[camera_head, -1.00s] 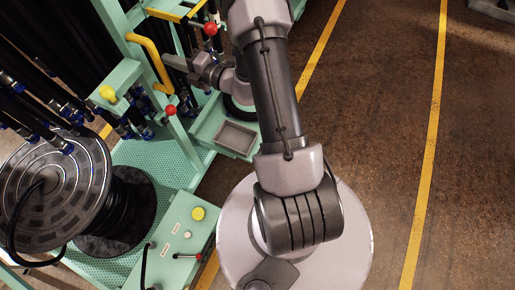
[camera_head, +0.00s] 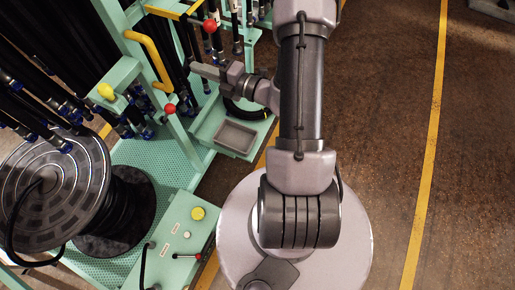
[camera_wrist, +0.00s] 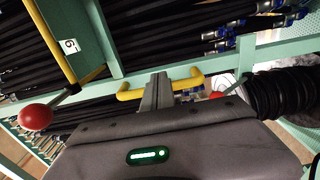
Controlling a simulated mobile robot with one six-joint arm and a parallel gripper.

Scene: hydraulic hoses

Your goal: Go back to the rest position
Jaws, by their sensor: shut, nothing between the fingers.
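My gripper (camera_head: 203,70) is shut and empty. In the head view it points left toward the green hose rack's upright (camera_head: 160,95), close to the yellow handle (camera_head: 149,58); I cannot tell the exact gap. In the wrist view my shut fingers (camera_wrist: 157,92) appear in front of the yellow handle (camera_wrist: 190,83), with the rack's green frame and black hoses behind. No hose is in my gripper. My arm stretches up the picture from my round base and bends left at the top.
Black hoses (camera_head: 30,95) with blue fittings hang at the left. Red ball knobs (camera_head: 170,109) stick out of the rack. A grey tray (camera_head: 235,136), a hose reel (camera_head: 60,190) and a control panel (camera_head: 170,240) stand left of my base. The brown floor (camera_head: 385,130) at the right is open.

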